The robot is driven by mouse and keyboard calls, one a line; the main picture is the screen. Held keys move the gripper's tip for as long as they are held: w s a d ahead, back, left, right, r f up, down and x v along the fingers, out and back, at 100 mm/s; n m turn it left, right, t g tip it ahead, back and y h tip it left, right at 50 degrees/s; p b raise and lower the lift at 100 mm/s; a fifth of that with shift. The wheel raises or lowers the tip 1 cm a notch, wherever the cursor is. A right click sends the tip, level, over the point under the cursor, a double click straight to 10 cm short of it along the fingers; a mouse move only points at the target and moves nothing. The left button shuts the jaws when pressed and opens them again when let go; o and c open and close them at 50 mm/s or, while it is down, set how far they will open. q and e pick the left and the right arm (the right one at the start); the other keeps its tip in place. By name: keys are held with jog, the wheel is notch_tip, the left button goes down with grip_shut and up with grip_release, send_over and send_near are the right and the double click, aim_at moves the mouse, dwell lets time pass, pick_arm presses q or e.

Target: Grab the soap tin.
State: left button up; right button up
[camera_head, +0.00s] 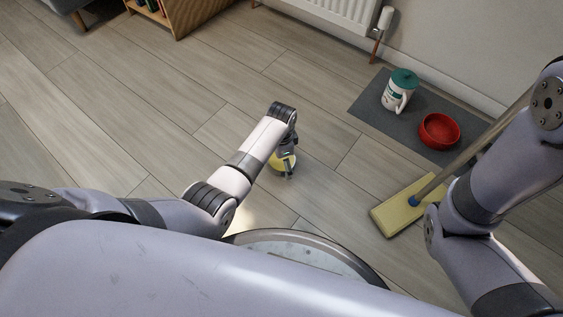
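My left arm reaches in from the left, and its gripper (288,173) points down over the floor near the middle of the view. A yellow, round-edged thing (277,161) shows just behind and beside this gripper. It is partly covered by the gripper, and I cannot tell for sure that it is the soap tin. I also cannot tell whether the gripper touches it or how far apart the fingers are. My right arm is at the right edge, and its gripper is not in view.
A yellow mop head (396,211) lies on the floor, its pole passing behind my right arm. A grey mat (368,107) holds a white container with a green lid (399,91) and a red bowl (439,131). A radiator (335,12) is on the wall. Floor at left is clear.

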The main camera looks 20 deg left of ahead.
pick_arm(q)
jog(key=c, duration=1.5)
